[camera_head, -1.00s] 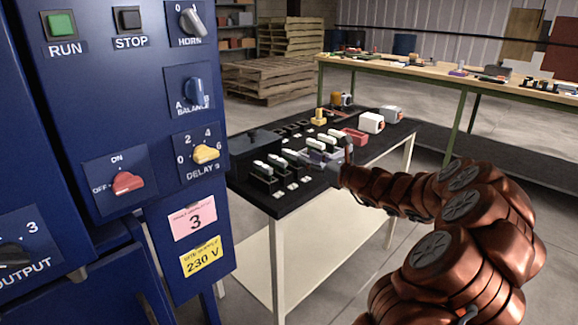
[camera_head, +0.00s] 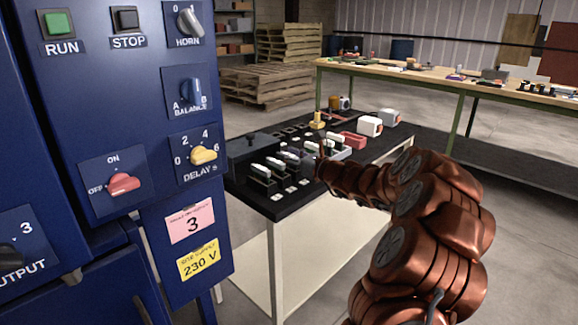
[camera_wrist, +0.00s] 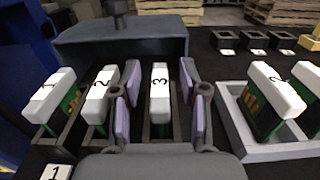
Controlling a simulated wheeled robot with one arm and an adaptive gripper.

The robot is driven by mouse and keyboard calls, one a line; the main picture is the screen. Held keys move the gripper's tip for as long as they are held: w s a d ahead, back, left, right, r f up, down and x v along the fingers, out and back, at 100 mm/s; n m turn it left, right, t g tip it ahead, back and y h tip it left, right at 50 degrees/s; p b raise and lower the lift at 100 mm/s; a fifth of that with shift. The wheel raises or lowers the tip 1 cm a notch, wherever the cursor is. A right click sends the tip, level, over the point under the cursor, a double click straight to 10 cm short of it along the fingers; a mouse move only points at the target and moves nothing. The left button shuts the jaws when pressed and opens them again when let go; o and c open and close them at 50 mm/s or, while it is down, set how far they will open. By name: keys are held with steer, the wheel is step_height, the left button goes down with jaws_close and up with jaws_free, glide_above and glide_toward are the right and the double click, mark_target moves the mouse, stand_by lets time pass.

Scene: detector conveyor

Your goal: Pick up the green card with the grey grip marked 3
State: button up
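The card marked 3 (camera_wrist: 160,85) stands upright in a dark slot holder, with a pale grip on top and a little green below it. My gripper (camera_wrist: 160,110) is open in the wrist view. Its two purple-padded fingers stand on either side of this card, with a gap on both sides. In the head view my gripper (camera_head: 318,160) is over the row of cards on the black table, and its fingers are too small to make out there.
Cards marked 1 (camera_wrist: 50,92) and 2 (camera_wrist: 102,90) stand in slots to the left, the 2 close to my left finger. A grey tray (camera_wrist: 232,122) with pale-gripped cards is at the right. A dark box (camera_wrist: 120,42) stands behind; empty slots (camera_wrist: 254,40) lie farther back.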

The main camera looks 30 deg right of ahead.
jaws_close()
stand_by(0.4)
